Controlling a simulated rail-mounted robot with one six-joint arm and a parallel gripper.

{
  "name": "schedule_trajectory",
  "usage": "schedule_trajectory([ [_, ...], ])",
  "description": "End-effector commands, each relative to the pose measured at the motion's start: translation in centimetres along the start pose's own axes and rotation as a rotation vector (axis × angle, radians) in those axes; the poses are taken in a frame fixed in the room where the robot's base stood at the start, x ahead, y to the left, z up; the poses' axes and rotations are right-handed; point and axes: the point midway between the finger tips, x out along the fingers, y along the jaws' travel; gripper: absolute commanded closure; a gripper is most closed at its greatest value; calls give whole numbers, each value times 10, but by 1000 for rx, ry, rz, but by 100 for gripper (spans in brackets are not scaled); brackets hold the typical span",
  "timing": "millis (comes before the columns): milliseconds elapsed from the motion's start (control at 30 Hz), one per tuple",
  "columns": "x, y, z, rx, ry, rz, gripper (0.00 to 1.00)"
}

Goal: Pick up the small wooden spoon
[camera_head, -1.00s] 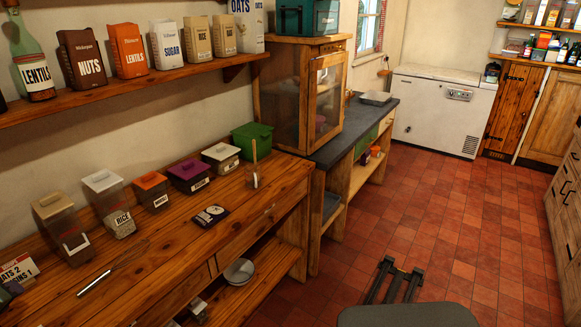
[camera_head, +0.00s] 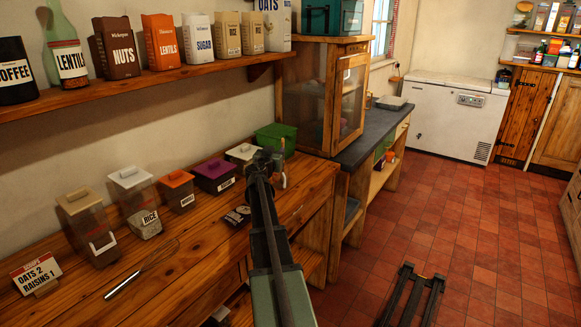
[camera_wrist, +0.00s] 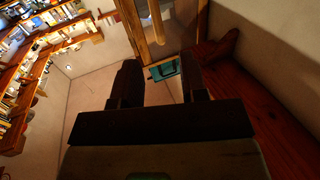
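The small wooden spoon (camera_head: 283,149) stands upright in a small jar (camera_head: 282,181) near the right end of the wooden counter. Only part of its handle shows in the head view, close beside my gripper (camera_head: 268,156), which hides part of the jar.
Lidded containers, including a purple-lidded one (camera_head: 214,177) and a green tub (camera_head: 276,138), line the wall. A whisk (camera_head: 145,268) and a dark card (camera_head: 237,216) lie on the counter. A glazed cabinet (camera_head: 323,100) stands behind; a loaded shelf (camera_head: 150,83) runs above.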

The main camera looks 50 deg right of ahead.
Motion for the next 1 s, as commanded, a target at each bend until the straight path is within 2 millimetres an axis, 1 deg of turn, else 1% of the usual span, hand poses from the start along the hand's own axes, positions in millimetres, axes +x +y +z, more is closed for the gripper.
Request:
schedule_trajectory([
  [33,14,-2,0,0,0,1,60],
  [100,28,-2,0,0,0,0,60],
  [167,34,-1,0,0,0,0,60],
  [300,36,0,1,0,-1,0,60],
  [367,43,-1,2,0,-1,1,60],
  [500,70,-1,5,0,-1,0,60],
  [600,85,0,4,-1,-1,0,60],
  [800,86,0,3,-1,-1,0,60],
  [833,86,0,3,-1,-1,0,62],
  [867,86,0,3,-1,-1,0,66],
  [1000,86,0,4,-1,-1,0,88],
])
